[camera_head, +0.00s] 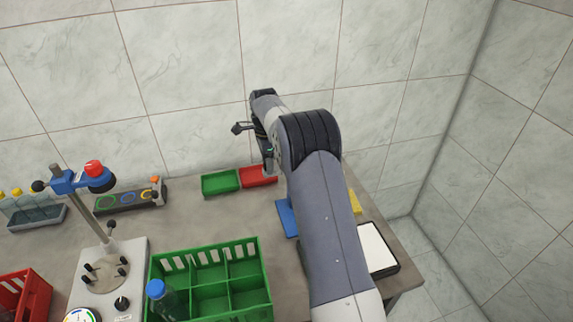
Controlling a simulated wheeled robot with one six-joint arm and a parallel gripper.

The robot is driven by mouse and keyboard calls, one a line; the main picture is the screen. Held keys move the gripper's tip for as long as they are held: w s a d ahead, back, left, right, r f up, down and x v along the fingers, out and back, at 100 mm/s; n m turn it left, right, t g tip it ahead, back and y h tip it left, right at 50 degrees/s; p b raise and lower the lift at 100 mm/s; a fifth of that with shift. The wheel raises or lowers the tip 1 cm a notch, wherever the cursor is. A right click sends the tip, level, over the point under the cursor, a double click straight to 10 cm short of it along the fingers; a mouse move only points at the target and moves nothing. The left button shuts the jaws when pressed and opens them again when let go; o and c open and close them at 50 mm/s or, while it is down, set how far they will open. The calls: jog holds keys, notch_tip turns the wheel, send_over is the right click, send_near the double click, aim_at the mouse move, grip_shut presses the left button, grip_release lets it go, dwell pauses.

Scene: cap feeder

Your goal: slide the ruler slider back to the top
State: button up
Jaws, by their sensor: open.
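No ruler or ruler slider can be made out; the arm covers part of the table and wall. My gripper (268,160) is only partly visible, small and dark, beyond my arm's elbow. It points down over the back of the table, close above or behind the red tray (259,177). Nothing can be seen held in it. The elbow hides its right side, and I cannot tell whether it touches anything.
A green tray (220,183) adjoins the red one. A green crate (262,262) holds a blue-capped bottle (160,297). At left stand a capping stand (62,182) and a panel with coloured rings (130,199). A blue item (284,218) and a white-topped pad (377,249) flank my arm.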

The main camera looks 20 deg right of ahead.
jog(key=shift+c, duration=0.3)
jog(key=c, duration=0.7)
jog(key=shift+r, duration=0.2)
jog(key=shift+r+p, duration=0.95)
jog(key=o, duration=0.8)
jog(key=shift+c, duration=0.2)
